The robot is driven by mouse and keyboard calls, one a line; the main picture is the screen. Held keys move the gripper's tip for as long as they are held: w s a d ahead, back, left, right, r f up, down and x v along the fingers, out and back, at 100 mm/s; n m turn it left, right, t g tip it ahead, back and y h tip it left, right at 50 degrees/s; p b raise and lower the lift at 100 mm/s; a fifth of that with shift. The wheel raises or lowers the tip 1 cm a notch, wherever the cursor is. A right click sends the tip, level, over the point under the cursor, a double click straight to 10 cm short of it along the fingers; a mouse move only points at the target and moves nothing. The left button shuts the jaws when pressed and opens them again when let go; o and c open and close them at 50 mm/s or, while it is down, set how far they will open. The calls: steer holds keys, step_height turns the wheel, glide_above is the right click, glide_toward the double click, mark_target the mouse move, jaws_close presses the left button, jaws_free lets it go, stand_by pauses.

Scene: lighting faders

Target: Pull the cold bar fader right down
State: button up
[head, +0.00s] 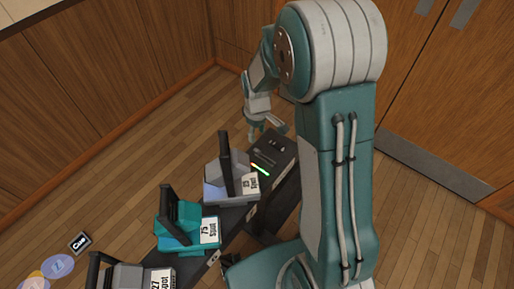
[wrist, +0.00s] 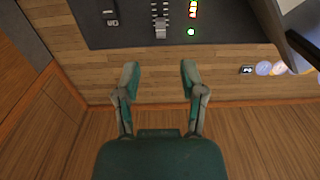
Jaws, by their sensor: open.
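A dark control panel (head: 286,165) stands at the far end of a dark bar, beyond the lamps. In the wrist view the panel (wrist: 230,28) fills the top, with a grey fader knob (wrist: 160,31) low on a ticked track. No readable label marks this fader as the cold bar one. My gripper (head: 266,130) is open and empty at the panel's far end. In the wrist view my gripper (wrist: 159,68) has its fingertips spread below the panel's edge, apart from the knob and roughly in line with it.
A lit indicator strip (wrist: 193,10) is right of the track, a small dark switch (wrist: 110,12) left. On the bar are a grey-blue lamp (head: 214,190), a teal lamp (head: 182,232) and a grey lamp (head: 125,278). A Cue tag (head: 80,243) and coloured discs (head: 57,266) are at lower left.

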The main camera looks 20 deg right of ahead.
mark_target(257, 150)
step_height(257, 150, down, 9)
steer(key=shift+a+r, duration=0.1)
steer(key=shift+r, duration=0.05)
jaws_close()
